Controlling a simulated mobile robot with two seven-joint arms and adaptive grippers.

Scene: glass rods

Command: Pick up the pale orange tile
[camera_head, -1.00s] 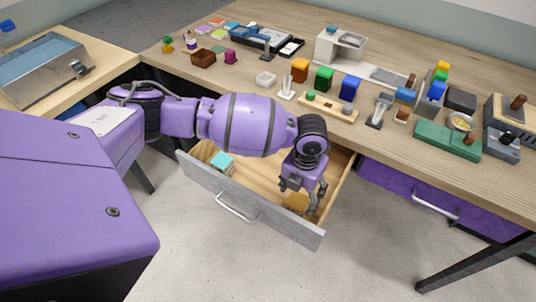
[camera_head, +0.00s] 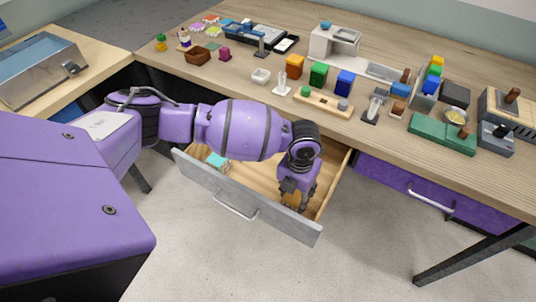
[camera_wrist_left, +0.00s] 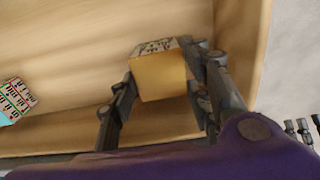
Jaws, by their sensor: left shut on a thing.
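The pale orange tile (camera_wrist_left: 160,77) is in the open drawer (camera_head: 262,183), near its right end; it shows as a block with a patterned side in the left wrist view. My left gripper (camera_wrist_left: 162,95) reaches down into the drawer and is shut on the tile, one finger on each side. In the head view the gripper (camera_head: 293,205) mostly hides the tile. I cannot tell whether the tile touches the drawer floor. My right gripper is in neither view.
The desk (camera_head: 230,73) above holds many small objects.

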